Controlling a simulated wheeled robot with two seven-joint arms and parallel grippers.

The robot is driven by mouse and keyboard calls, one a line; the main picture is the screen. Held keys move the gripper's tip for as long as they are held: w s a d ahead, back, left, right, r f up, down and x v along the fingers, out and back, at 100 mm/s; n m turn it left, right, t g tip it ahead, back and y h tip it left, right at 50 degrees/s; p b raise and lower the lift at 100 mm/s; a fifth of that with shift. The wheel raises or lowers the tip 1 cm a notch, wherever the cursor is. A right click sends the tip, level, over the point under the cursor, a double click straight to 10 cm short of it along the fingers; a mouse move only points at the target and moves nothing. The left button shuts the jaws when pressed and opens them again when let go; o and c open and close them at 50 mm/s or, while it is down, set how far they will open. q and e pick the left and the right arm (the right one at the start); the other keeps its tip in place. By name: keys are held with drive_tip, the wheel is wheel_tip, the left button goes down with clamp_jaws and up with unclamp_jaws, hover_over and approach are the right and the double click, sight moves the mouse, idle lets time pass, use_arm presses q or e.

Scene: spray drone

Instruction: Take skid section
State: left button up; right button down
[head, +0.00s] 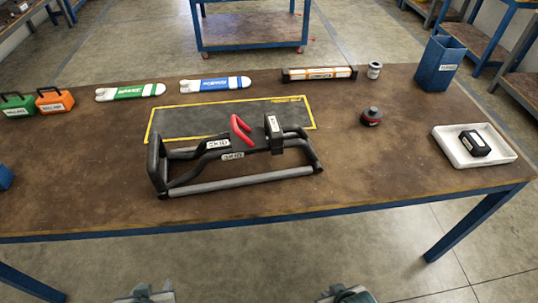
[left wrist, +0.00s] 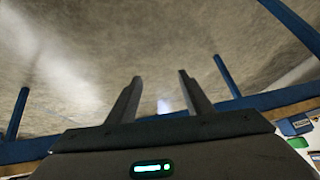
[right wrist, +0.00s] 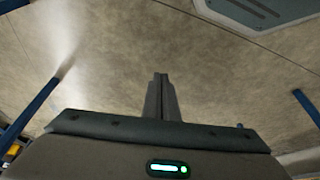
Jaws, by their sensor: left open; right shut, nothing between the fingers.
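The skid section, a black frame with grey tubes (head: 240,182) and white labels, stands on the workbench at the front edge of a yellow-bordered dark mat (head: 185,122). A red hooked part (head: 240,130) rises from its middle. My left gripper (left wrist: 160,76) is open and empty, with bare floor beyond its fingers. My right gripper (right wrist: 161,76) is shut with nothing between its fingers. In the head view both show only as grey parts at the bottom edge, below and in front of the bench, well apart from the skid section.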

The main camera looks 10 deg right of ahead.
use_arm(q)
drive_tip(key=w+a+r+n+t+y, duration=0.1)
drive_tip(key=w+a+r+n+t, duration=0.15)
drive_tip(key=w+r, duration=0.25)
drive_tip(key=t+h, duration=0.1)
drive_tip(key=t, duration=0.7)
approach(153, 175)
drive_tip(key=shift+w+f, duration=0.2)
drive_tip(key=shift+w, duration=0.05)
use_arm(e)
drive_tip(key=s+a+f+t, duration=0.1)
drive_tip(key=f, duration=1)
drive_tip(key=s+a+f+t+y, duration=0.1)
drive_tip(key=s+a+f, duration=0.1)
drive_tip(key=f, duration=1)
drive_tip(key=shift+s+a+f+t, duration=0.15)
drive_tip(key=shift+s+a+t, duration=0.05)
drive_tip(key=shift+a+t, duration=0.1)
use_arm(q)
drive_tip(key=shift+a, duration=0.1)
